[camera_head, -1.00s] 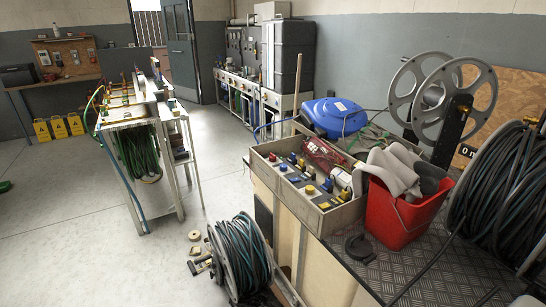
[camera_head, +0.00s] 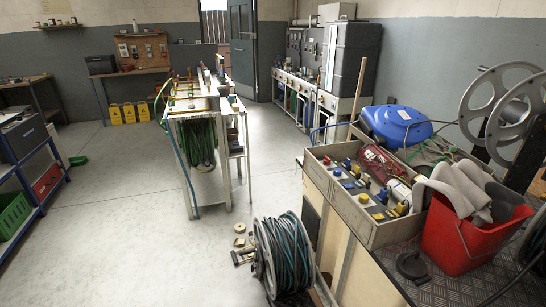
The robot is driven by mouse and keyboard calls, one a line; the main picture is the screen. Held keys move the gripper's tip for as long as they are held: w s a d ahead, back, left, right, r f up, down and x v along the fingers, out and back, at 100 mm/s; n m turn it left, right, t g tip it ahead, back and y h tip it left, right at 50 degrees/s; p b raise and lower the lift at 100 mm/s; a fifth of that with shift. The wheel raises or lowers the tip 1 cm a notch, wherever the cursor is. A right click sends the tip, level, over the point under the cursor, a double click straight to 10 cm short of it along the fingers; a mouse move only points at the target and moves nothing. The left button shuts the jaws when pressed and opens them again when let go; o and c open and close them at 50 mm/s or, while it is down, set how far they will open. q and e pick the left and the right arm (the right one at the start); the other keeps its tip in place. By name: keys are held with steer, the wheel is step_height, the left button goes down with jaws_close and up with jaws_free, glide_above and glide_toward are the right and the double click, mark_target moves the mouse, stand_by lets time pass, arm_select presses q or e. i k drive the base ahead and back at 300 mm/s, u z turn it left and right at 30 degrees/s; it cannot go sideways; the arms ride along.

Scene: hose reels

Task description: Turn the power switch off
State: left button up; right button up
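I cannot make out a power switch for certain in the head view. A brown wooden board (camera_head: 124,56) with several small grey and dark devices stands against the back wall at the left; they are too small to identify. A grey open box (camera_head: 342,215) on the right bench holds several blue, yellow and red plug-like parts, and I cannot tell whether any is a switch. Neither of my grippers is in view.
A hose reel (camera_head: 285,255) stands on the floor before the right bench. A metal hose rack (camera_head: 218,112) stands mid-room. Blue shelving (camera_head: 50,195) is at left, a red bucket (camera_head: 465,240) at right. The grey floor (camera_head: 125,230) between them is mostly clear.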

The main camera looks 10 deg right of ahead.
mark_target(326, 162)
steer(key=u, duration=0.9)
steer(key=i, duration=2.15)
steer(key=z, duration=3.65)
